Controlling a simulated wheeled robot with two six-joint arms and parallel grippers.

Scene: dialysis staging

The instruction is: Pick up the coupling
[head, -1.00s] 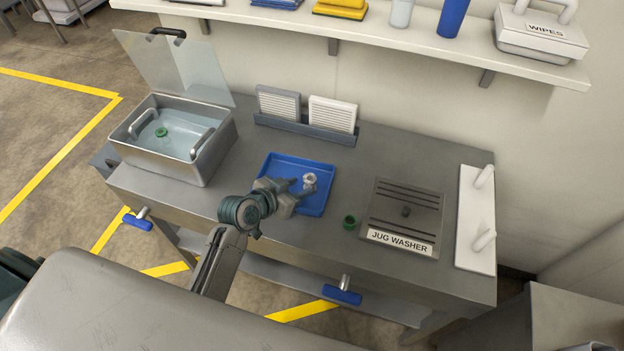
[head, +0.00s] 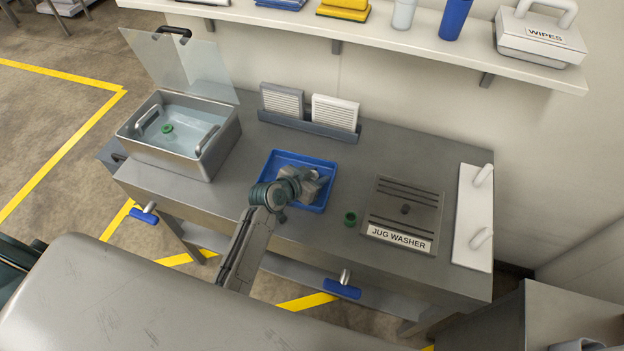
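My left gripper (head: 318,184) is over the blue tray (head: 285,158) on the steel bench, low above the tray's middle. The small pale grey coupling that showed in the tray a second ago is now hidden behind the gripper, or too merged with it to make out. The finger gap is not clear, so I cannot tell whether the fingers are open or shut on it. One green ring-shaped part (head: 350,218) stands on the bench right of the tray. Another green part (head: 168,128) is in the water-filled steel basin (head: 168,160). My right gripper is not in view.
The jug washer plate (head: 405,212) and a white panel with two pegs (head: 470,225) are on the bench's right. A shelf (head: 400,40) runs above. Blue-handled valves (head: 342,290) stick out in front.

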